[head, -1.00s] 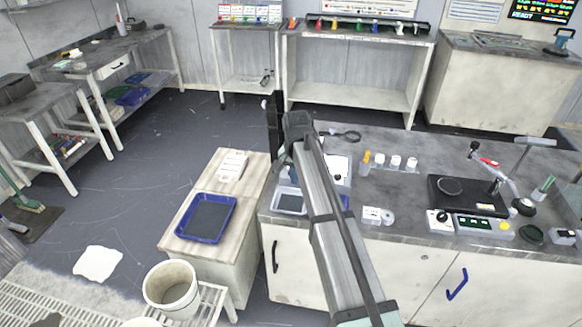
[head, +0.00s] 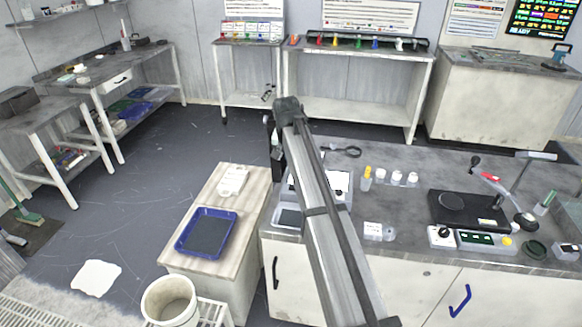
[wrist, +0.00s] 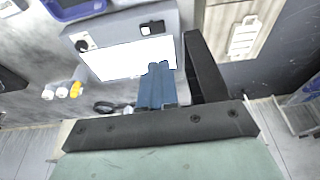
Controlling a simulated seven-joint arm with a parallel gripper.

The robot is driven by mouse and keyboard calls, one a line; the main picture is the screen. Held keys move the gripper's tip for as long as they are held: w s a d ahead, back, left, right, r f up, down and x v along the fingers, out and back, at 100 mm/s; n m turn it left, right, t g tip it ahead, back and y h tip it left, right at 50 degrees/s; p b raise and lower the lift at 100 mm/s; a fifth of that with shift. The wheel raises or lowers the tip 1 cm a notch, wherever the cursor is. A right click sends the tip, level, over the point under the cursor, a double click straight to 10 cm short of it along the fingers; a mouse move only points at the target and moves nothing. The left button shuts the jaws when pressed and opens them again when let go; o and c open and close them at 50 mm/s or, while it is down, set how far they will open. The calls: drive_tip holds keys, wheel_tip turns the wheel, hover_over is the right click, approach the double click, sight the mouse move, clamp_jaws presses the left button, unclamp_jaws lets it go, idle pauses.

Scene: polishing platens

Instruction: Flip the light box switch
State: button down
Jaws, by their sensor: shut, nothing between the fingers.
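The light box is a grey box with a bright white panel. In the wrist view its panel (wrist: 125,57) lies just left of my dark finger, with a small black-and-white switch (wrist: 152,29) on the box's face and a black knob (wrist: 82,45). In the head view the light box (head: 341,183) stands on the bench, partly hidden behind my arm. My gripper (wrist: 193,45) is shut and empty; its dark finger reaches beside the box, apart from the switch in the picture. A blue part (wrist: 156,88) shows beside it; I cannot tell what it is. Contact is unclear.
A small tray (head: 275,219) sits at the bench's left edge. Several small bottles (head: 382,174) stand right of the light box. A blue tray (head: 234,240) and a white strip (head: 232,181) lie on the low cabinet. A magnifier (head: 350,152) lies behind.

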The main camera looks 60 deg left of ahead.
approach(292, 187)
drive_tip(key=x, duration=0.5)
drive_tip(key=shift+w+f, duration=0.2)
drive_tip(key=shift+a+f, duration=0.1)
drive_tip(key=shift+f, duration=0.4)
